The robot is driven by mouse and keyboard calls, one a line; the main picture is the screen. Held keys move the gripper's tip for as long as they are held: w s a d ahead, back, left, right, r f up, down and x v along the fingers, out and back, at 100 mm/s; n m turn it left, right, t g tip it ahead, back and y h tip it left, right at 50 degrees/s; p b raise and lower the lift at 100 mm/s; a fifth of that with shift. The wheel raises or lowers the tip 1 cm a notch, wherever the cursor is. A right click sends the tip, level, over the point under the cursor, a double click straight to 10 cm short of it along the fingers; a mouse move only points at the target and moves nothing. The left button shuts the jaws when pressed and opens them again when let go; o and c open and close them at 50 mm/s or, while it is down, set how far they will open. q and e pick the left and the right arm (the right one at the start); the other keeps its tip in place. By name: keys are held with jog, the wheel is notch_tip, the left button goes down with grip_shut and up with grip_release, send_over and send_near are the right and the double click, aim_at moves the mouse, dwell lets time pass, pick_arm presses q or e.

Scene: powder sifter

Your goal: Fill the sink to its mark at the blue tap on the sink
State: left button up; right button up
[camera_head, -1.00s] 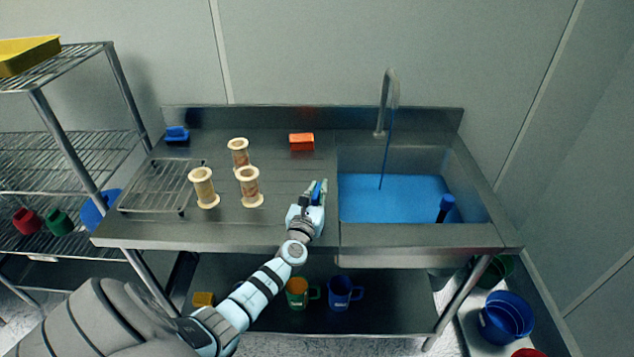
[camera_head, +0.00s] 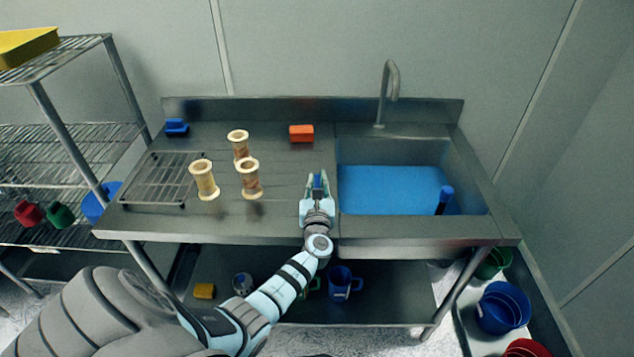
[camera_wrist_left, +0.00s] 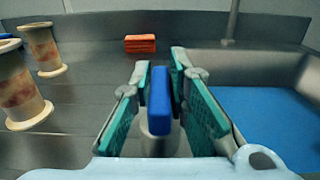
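The sink (camera_head: 470,185) at the right of the steel counter holds flat blue water (camera_head: 395,188). No fill mark can be made out. The curved faucet (camera_head: 391,80) stands behind it with no stream falling. A blue tap handle (camera_head: 317,181) stands left of the basin; it also shows in the left wrist view (camera_wrist_left: 160,100), upright on a round metal base. My left gripper (camera_head: 317,177) is around the handle, its fingers apart on either side with gaps visible in the left wrist view (camera_wrist_left: 160,72). My right gripper is not in view.
Several pale sieve-like cylinders (camera_head: 249,178), a wire rack (camera_head: 160,180), an orange block (camera_head: 301,133) and a blue block (camera_head: 176,127) are on the counter. A blue post (camera_head: 445,200) stands in the basin's right side. A wire shelf (camera_head: 70,140) stands left.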

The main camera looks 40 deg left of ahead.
pick_arm(q)
jog(key=o, duration=0.3)
jog(key=v, duration=1.2)
jog(key=shift+s+d, duration=0.1)
